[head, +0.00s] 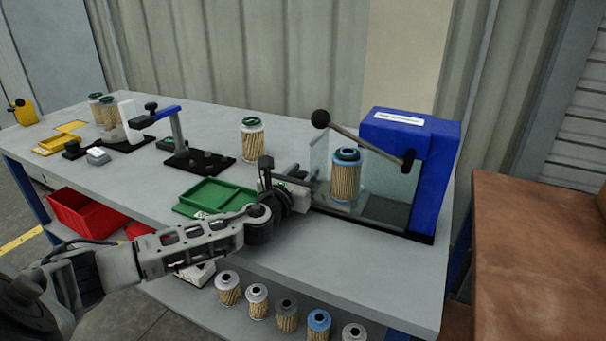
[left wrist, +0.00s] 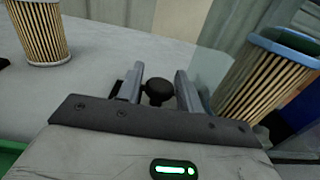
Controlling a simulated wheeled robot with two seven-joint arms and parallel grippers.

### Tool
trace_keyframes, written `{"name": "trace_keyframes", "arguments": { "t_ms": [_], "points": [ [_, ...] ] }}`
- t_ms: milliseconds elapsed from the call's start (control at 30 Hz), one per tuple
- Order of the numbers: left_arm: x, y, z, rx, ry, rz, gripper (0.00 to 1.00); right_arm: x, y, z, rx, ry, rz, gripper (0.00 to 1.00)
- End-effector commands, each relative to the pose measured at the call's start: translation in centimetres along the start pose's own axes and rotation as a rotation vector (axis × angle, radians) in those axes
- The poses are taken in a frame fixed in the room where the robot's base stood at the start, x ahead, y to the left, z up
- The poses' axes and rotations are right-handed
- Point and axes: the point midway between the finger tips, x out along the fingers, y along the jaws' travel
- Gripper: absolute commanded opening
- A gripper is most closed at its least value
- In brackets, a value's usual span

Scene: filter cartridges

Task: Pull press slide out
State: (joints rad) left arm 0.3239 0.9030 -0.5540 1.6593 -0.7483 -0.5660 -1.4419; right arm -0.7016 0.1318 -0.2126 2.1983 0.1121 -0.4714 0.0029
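The press (head: 433,165) is a blue upright housing with clear guards on a dark base at the right end of the bench. A pleated cartridge (head: 346,180) with a blue rim and green top stands upright inside the press; it also shows in the left wrist view (left wrist: 265,85). My left gripper (head: 292,186) is at the press's left side. In the left wrist view a dark round knob (left wrist: 158,92) lies between its fingers, with narrow gaps on both sides, so the gripper looks open around it. The slide itself is mostly hidden. My right gripper is out of view.
A green tray (head: 214,197) lies left of my gripper. Another cartridge (head: 252,140) stands behind it, also in the left wrist view (left wrist: 42,30). A blue-armed fixture (head: 178,130) is farther left.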

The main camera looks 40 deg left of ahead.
Motion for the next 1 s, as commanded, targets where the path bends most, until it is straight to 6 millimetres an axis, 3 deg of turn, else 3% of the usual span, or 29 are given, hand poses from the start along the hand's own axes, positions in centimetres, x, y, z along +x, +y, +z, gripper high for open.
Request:
{"name": "trace_keyframes", "arguments": {
  "t_ms": [133, 267, 700, 1000],
  "points": [
    [-0.3, 0.0, -0.1, 0.001, 0.001, 0.000, 0.36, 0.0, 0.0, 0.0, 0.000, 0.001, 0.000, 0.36],
    [-1.9, 0.0, -0.1, 0.003, 0.003, -0.001, 0.36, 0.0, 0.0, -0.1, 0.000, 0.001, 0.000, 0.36],
    [-11.5, -0.1, -0.2, 0.004, 0.006, -0.004, 0.36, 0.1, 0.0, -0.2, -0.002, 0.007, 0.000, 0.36],
    [-15.3, 0.0, 0.0, 0.002, 0.002, 0.000, 0.36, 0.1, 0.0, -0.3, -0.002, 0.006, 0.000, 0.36]
  ]
}}
